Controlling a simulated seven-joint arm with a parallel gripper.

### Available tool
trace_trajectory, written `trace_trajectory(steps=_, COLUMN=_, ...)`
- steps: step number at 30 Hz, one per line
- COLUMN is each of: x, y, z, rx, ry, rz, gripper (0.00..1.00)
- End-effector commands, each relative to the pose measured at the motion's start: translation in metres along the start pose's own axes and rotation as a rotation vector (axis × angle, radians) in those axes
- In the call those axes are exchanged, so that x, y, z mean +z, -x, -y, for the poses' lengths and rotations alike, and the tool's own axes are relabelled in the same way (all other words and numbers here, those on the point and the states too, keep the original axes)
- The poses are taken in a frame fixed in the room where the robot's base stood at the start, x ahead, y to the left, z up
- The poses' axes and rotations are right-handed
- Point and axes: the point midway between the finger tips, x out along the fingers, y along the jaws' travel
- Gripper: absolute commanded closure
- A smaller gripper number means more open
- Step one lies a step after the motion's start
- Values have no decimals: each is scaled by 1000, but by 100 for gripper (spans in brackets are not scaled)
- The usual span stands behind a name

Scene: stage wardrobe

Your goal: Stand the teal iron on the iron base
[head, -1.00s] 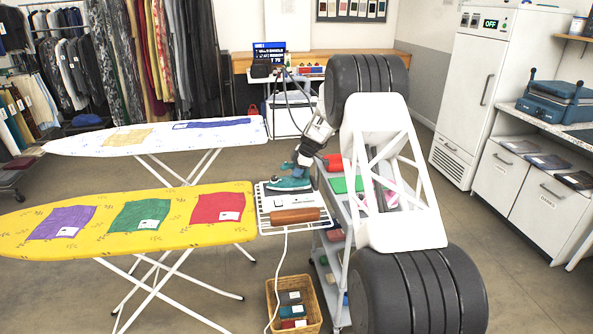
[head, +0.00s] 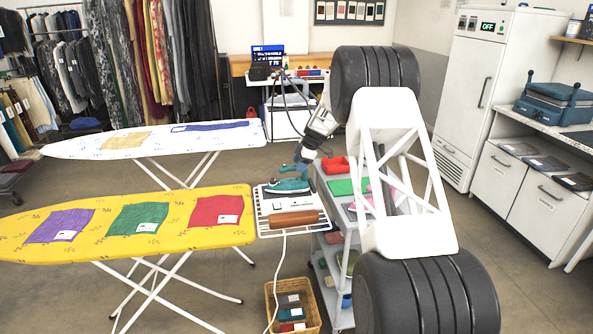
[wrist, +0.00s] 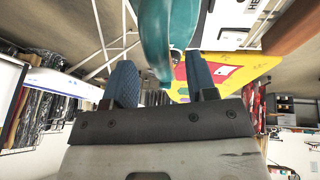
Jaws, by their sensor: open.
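The teal iron (head: 288,186) sits on the far part of the white iron base (head: 262,216), at the right end of the yellow ironing board. It appears to lie low and lengthwise across the base; its exact contact is too small to tell. My gripper (head: 293,168) is just above and behind the iron, open, with nothing between its fingers. In the wrist view the blue fingers of my gripper (wrist: 161,64) are spread apart. The iron (wrist: 155,35) shows past the fingertips, cut off by the top edge.
A brown roll (head: 295,217) lies on the base's near part; a white cord hangs below. A grey cart (head: 334,240) with red, green and pink things stands right of the base. The yellow board (head: 100,245) carries three cloths. A basket (head: 272,318) stands on the floor.

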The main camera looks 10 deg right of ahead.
Motion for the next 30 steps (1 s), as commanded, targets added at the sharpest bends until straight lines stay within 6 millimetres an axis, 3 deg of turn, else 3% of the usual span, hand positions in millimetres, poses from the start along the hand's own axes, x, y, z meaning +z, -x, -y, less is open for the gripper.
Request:
trace_trajectory(steps=6, x=1, y=37, z=0, rx=2, ry=0, rz=1, gripper=48)
trace_trajectory(steps=13, x=1, y=62, z=0, rx=1, ry=-1, rz=0, gripper=48)
trace_trajectory(steps=30, x=0, y=70, z=0, rx=0, ry=-1, rz=0, gripper=48)
